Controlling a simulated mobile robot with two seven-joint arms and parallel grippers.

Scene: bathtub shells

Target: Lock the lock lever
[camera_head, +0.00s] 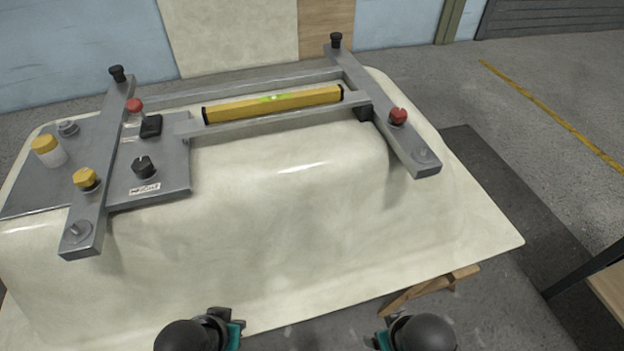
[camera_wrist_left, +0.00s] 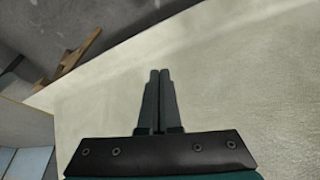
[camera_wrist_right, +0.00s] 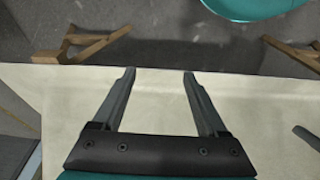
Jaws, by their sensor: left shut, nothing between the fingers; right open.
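A grey metal frame (camera_head: 260,127) lies over the cream bathtub shell (camera_head: 290,230), with a bar across each end. No part is clearly readable as the lock lever. The grey plate at left carries a black knob (camera_head: 145,167) and a small black block (camera_head: 151,126). A red knob (camera_head: 398,116) sits on the right bar, another red knob (camera_head: 134,105) and a yellow knob (camera_head: 86,179) at left. My left gripper (camera_wrist_left: 160,75) is shut and empty near the shell's front edge. My right gripper (camera_wrist_right: 159,73) is open and empty, also there. Both are far from the frame.
A yellow spirit level (camera_head: 272,104) lies along the frame. A yellow-capped jar (camera_head: 48,150) stands on the plate. Black upright knobs (camera_head: 336,41) top the bars' far ends. A wooden support (camera_head: 430,288) shows under the shell. The shell's front surface is clear.

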